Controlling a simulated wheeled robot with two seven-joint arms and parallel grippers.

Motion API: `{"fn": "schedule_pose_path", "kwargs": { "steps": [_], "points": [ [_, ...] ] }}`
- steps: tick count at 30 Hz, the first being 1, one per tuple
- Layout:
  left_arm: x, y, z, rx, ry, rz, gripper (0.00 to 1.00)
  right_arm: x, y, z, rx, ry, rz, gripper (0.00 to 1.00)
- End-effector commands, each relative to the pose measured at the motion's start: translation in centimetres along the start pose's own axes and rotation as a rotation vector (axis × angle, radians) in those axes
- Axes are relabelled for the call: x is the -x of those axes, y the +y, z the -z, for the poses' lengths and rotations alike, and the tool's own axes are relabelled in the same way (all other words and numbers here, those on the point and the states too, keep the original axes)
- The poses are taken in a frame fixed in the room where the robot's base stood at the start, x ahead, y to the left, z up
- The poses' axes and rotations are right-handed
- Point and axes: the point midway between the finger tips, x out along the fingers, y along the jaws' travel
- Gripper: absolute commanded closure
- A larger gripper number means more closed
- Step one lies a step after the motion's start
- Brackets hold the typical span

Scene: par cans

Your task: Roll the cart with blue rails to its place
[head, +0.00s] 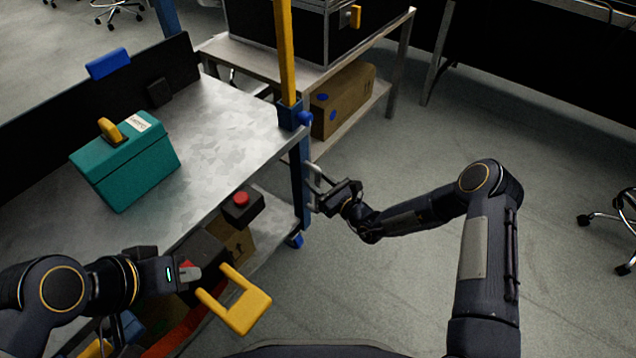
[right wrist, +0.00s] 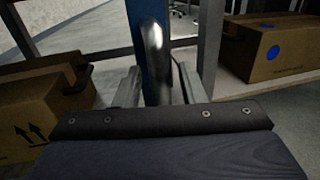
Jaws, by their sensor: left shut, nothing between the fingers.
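The cart with blue rails has a grey metal top (head: 222,112), a blue corner post (head: 300,170) and a blue caster (head: 295,241) at its near right corner. A metal handle (head: 314,176) stands on the post's right side; in the right wrist view it is a shiny upright bar (right wrist: 154,60) in front of the blue post. My right gripper (head: 322,194) is at this handle, its fingers apart with the bar between them (right wrist: 152,92); contact is unclear. My left gripper (head: 194,272) is shut and empty beside the cart's front edge, near a yellow handle (head: 246,308).
A teal toolbox (head: 128,170) sits on the cart top. A black box with a red button (head: 241,201) is at the front edge. A metal table (head: 372,50) with a cardboard box (head: 343,100) stands close behind. Floor (head: 400,270) to the right is clear.

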Motion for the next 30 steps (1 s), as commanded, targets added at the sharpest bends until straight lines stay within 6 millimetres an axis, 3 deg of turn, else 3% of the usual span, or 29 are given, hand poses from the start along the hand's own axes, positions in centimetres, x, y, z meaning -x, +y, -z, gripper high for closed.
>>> {"fn": "schedule_pose_path", "kwargs": {
  "steps": [8,17,30],
  "points": [
    [-0.05,-0.02,-0.03,0.0,0.0,0.0,1.0,-0.28,-0.01,-0.04,0.0,0.0,0.0,0.63],
    [-0.05,-0.02,-0.03,0.0,0.0,0.0,1.0,-0.26,-0.01,-0.04,0.001,0.0,0.0,1.0],
    [0.19,0.09,0.1,0.0,0.0,0.0,1.0,0.26,-0.09,-0.09,0.0,0.002,-0.001,1.0]
  ]
}}
